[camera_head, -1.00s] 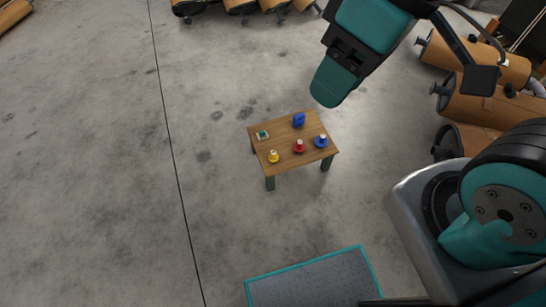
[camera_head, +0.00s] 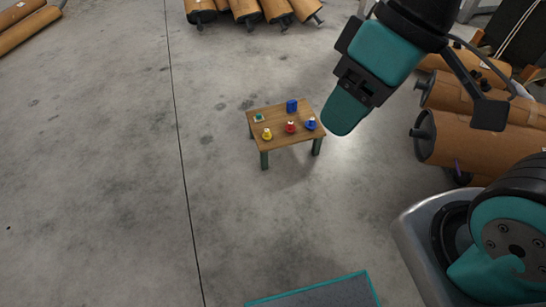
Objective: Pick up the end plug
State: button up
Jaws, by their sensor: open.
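A small wooden table (camera_head: 283,139) stands on the floor near the middle. On it are a yellow piece (camera_head: 267,134), a red piece (camera_head: 291,128) and a blue piece (camera_head: 311,125), each with a pale top, in a row along the near side. A blue block-like piece (camera_head: 292,106) stands at the back, and a small green item on a pale base (camera_head: 259,118) lies at the left. I cannot tell which one is the end plug. My gripper (camera_head: 341,121) is open, seen from behind, and appears to the right of the table in the picture. No piece is in it.
Brown cylinders with dark ends (camera_head: 470,140) are stacked at the right, and more (camera_head: 262,9) lie at the back. A teal-edged grey mat or platform (camera_head: 325,295) is at the bottom. The concrete floor left of the table is clear.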

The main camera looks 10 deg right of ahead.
aim_at(267, 135)
jog(key=u, duration=1.2)
jog(key=i, duration=1.6)
jog(key=z, duration=1)
jog(key=i, duration=0.7)
jog(key=z, duration=0.7)
